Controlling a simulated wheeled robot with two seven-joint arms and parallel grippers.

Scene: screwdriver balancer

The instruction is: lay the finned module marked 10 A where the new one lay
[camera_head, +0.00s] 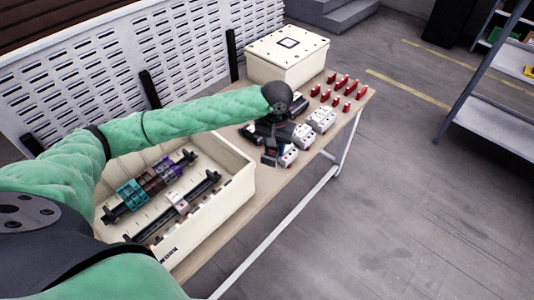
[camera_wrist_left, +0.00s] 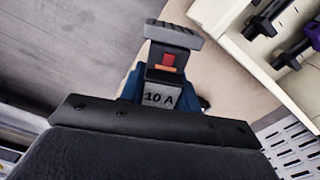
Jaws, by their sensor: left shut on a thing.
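In the left wrist view the module marked 10 A (camera_wrist_left: 161,98) has a grey ribbed end, a dark body and a red-and-orange patch. My left gripper is shut on it, over the beige table top. In the head view my left gripper (camera_head: 269,154) is at the end of the green arm, over the table beside a group of white and dark modules (camera_head: 321,118). The arm and gripper hide part of that group. I cannot tell whether the held module touches the table. My right gripper is not in view.
An open cream box (camera_head: 218,213) with dark rails and teal, brown and purple modules stands at the near left. A closed cream box (camera_head: 287,52) stands at the back. Several red pieces (camera_head: 343,81) lie by the table's right edge. A shelf rack stands far right.

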